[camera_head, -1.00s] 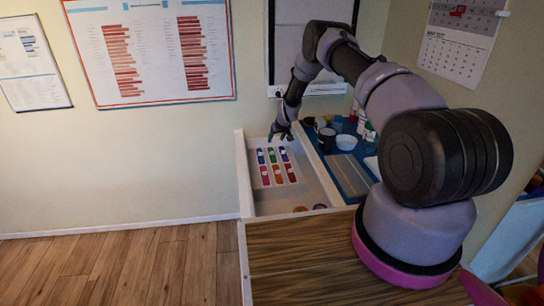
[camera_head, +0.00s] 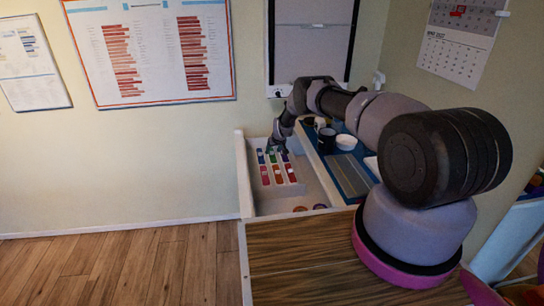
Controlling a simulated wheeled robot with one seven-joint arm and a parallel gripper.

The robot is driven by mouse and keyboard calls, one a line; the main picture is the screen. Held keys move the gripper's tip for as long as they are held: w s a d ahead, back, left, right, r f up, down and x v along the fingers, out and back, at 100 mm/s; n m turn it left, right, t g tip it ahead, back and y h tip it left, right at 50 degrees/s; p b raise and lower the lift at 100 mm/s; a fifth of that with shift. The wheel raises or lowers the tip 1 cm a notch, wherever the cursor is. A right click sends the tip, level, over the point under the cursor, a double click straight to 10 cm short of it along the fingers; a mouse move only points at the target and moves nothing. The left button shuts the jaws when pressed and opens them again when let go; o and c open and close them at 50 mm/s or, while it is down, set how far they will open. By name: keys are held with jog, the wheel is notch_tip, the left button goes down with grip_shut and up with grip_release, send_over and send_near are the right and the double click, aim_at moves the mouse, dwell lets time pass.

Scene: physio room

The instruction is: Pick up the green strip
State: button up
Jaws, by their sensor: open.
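The green strip (camera_head: 272,158) lies in the back row of a small set of coloured strips in a pale tray (camera_head: 297,187). A blue strip (camera_head: 261,157) is on its left and a purple strip (camera_head: 285,158) on its right. My gripper (camera_head: 277,151) is open, fingers pointing down, right over the far end of the back row. It partly hides the far ends of the green and purple strips. Whether the fingers touch or straddle the green strip is too small to tell.
A front row holds pink, red and orange strips (camera_head: 278,174). Right of the tray, a blue surface (camera_head: 352,175) carries a dark mug (camera_head: 327,139) and a white bowl (camera_head: 346,142). White walls (camera_head: 243,175) edge the strip area. Round items lie near the front edge.

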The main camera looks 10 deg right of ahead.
aim_at(273, 155)
jog(key=shift+w+a+f, duration=0.15)
jog(key=shift+w+f, duration=0.2)
jog(key=shift+f, duration=0.2)
grip_shut()
notch_tip(273, 155, up, 11)
dwell(0.8)
